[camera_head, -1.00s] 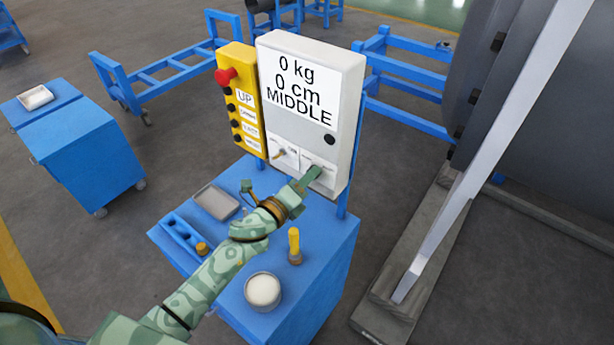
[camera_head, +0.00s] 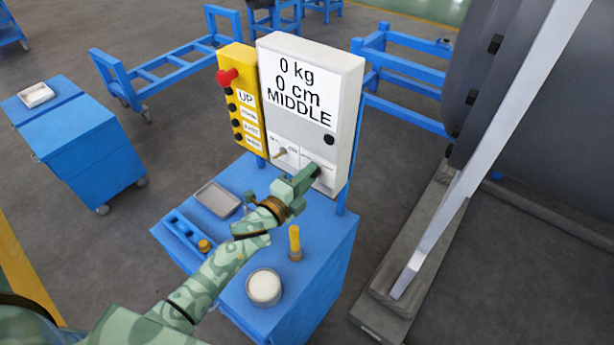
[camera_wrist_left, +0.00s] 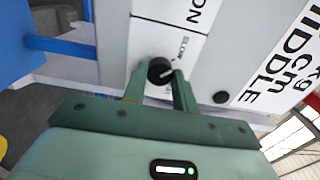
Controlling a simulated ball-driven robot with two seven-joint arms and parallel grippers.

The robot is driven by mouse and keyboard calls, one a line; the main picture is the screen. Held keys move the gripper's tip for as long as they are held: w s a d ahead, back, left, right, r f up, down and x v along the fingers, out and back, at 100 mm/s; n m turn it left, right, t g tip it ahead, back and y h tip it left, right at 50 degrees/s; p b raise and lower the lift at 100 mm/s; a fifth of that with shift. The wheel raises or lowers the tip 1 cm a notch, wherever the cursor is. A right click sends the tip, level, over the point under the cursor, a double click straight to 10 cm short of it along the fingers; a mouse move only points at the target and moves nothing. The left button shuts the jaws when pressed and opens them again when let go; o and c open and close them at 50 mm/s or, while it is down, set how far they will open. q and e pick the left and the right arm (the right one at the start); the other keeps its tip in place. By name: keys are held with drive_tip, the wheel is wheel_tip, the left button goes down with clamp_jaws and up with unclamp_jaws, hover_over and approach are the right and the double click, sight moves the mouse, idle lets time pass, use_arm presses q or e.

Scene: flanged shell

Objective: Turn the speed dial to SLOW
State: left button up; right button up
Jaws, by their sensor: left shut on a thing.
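The control panel is a white box (camera_head: 345,95) whose screen reads "0 kg", "0 cm" and "MIDDLE". The speed dial (camera_wrist_left: 160,70) is a black round knob with a light pointer line, on a white plate low on the panel. Lettering beside it is partly readable in the left wrist view. My left gripper (camera_head: 313,172) reaches the panel's lower right. In the wrist view its two fingers (camera_wrist_left: 158,82) are shut on the dial, one on each side. In the head view the gripper mostly hides the dial. My right gripper is not in view.
A small lever (camera_head: 281,153) sits left of the dial. A yellow button box (camera_head: 238,100) with a red knob (camera_head: 227,76) adjoins the panel. Below, the blue cart (camera_head: 325,245) carries a grey tray (camera_head: 217,200), a yellow-handled tool (camera_head: 294,241) and a white-filled cup (camera_head: 264,287).

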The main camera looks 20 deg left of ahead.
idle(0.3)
use_arm(q)
drive_tip(key=o, duration=1)
drive_tip(key=b+v, duration=0.1)
drive_tip(key=v, duration=1.5)
drive_tip(key=shift+s, duration=0.2)
drive_tip(key=shift+a, duration=0.1)
